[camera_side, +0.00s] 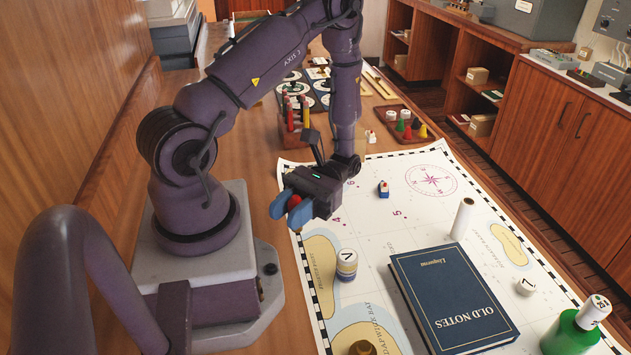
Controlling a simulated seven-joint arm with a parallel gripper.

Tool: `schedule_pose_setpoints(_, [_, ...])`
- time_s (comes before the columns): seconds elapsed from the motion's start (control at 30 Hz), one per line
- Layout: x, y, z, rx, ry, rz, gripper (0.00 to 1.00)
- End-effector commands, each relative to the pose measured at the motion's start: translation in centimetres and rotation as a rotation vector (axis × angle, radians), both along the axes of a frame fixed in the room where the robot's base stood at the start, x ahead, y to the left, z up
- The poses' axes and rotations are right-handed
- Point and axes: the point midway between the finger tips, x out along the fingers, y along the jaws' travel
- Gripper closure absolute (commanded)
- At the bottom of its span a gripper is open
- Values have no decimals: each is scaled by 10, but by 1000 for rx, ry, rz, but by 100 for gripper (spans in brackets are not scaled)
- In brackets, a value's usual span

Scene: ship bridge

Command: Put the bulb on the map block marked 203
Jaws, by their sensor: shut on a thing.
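My gripper (291,209) hangs over the left edge of the chart with its blue fingers shut on a small rounded red thing (295,201). This looks like the bulb, but the fingers hide most of it. The chart (420,228) lies on the table with faint grid lines and small red numbers. I cannot read a 203 on any block. A small blue and white block with a red top (383,188) stands on the chart to the right of my gripper.
A dark blue book (452,300), a stack of round pieces (346,264), a white cylinder (463,219), a white disc (526,286) and a green bottle (571,335) occupy the near chart. A tray of coloured cones (405,137) is behind. The chart's middle is mostly clear.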

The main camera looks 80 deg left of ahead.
Motion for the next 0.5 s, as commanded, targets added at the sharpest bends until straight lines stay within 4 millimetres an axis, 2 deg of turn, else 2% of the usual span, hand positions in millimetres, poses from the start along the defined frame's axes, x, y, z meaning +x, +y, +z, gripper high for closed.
schedule_pose_setpoints(0.1, [-14,40,-1,2,0,-255,93])
schedule_pose_setpoints(0.3, [-26,101,12,-1,1,-758,93])
schedule_pose_setpoints(0.4, [-28,120,24,-4,1,-1052,93])
schedule_pose_setpoints(0.5, [-26,130,37,-7,1,-1304,93])
